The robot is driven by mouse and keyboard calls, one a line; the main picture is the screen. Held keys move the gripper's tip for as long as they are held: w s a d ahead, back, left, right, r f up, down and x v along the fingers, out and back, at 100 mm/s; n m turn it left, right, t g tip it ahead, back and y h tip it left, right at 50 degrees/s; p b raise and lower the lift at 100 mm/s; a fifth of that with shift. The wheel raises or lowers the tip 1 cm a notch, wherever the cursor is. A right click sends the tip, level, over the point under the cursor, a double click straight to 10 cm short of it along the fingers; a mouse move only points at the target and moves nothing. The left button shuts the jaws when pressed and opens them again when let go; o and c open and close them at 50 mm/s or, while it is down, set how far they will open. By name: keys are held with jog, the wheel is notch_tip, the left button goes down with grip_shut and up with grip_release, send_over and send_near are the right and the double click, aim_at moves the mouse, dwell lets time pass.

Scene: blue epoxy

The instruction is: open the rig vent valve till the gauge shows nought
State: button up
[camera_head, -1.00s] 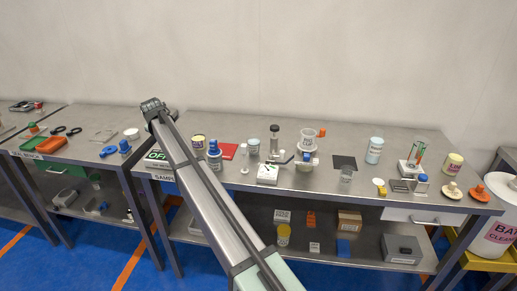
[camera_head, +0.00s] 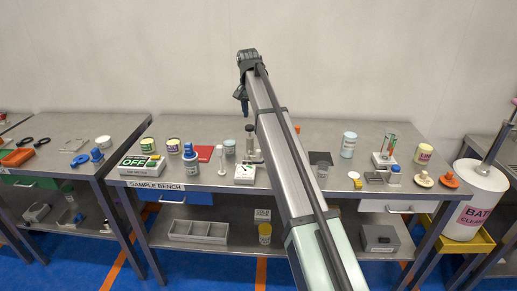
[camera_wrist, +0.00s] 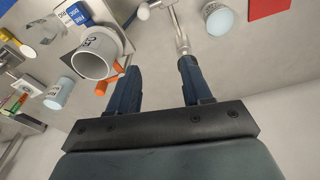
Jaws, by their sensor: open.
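My gripper (camera_head: 242,98) is open and empty above the middle of the sample bench, fingers pointing down. In the wrist view its two dark blue fingers (camera_wrist: 158,72) stand apart, with bare benchtop between them. A white box with a dial face (camera_head: 244,174), apparently the gauge, sits near the bench's front edge; its reading is too small to tell. Behind it stands the rig's dark-topped column (camera_head: 250,143). My arm hides part of the rig. I cannot tell which part is the vent valve.
A blue-capped bottle (camera_head: 190,160), a white stand (camera_head: 220,158) and a red mat (camera_head: 200,152) are left of the rig. A pale jar (camera_head: 348,145), a glass cylinder stand (camera_head: 386,158) and orange knob (camera_head: 449,180) are right. Air above the bench is clear.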

aim_at(259, 150)
jog(key=f, duration=0.5)
jog(key=s+d+f+m+g, duration=0.1)
jog(key=f, duration=0.3)
jog(key=s+d+f+m, duration=0.1)
jog(key=f, duration=0.4)
jog(key=shift+s+d+f+g+y, duration=0.1)
jog(key=shift+s+f+g+y, duration=0.05)
jog(key=shift+f+g+y, duration=0.2)
jog(key=shift+c, duration=0.2)
grip_shut()
